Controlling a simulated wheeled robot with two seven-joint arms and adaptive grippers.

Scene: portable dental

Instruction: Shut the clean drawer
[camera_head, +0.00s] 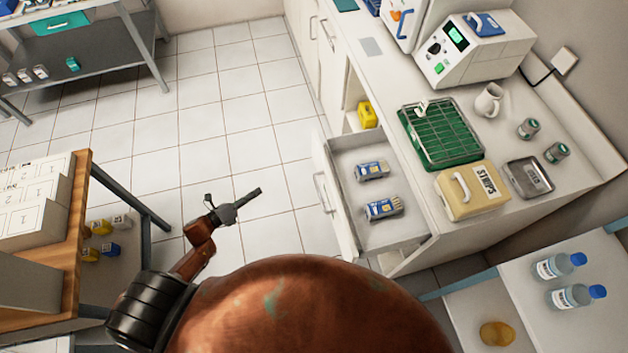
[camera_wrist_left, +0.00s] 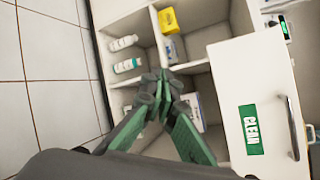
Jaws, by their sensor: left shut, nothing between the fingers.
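The clean drawer (camera_head: 345,225) stands pulled out from the white counter in the head view, with two blue-and-white packs (camera_head: 372,170) (camera_head: 383,208) inside. Its front, with a green CLEAN label (camera_wrist_left: 250,129) and a metal handle (camera_wrist_left: 291,128), shows at the right of the left wrist view. My left gripper (camera_head: 258,192) is shut and empty, left of the drawer front and apart from it in the head view. In the left wrist view its green fingers (camera_wrist_left: 163,88) appear to the left of the drawer front. My right gripper is not in view.
Open shelves below the counter hold a yellow box (camera_wrist_left: 168,20) and white bottles (camera_wrist_left: 124,43). The counter carries a green rack (camera_head: 440,135) and a STRIPS box (camera_head: 470,190). A wooden-topped table (camera_head: 75,215) stands at left. Tiled floor (camera_head: 225,120) between is clear.

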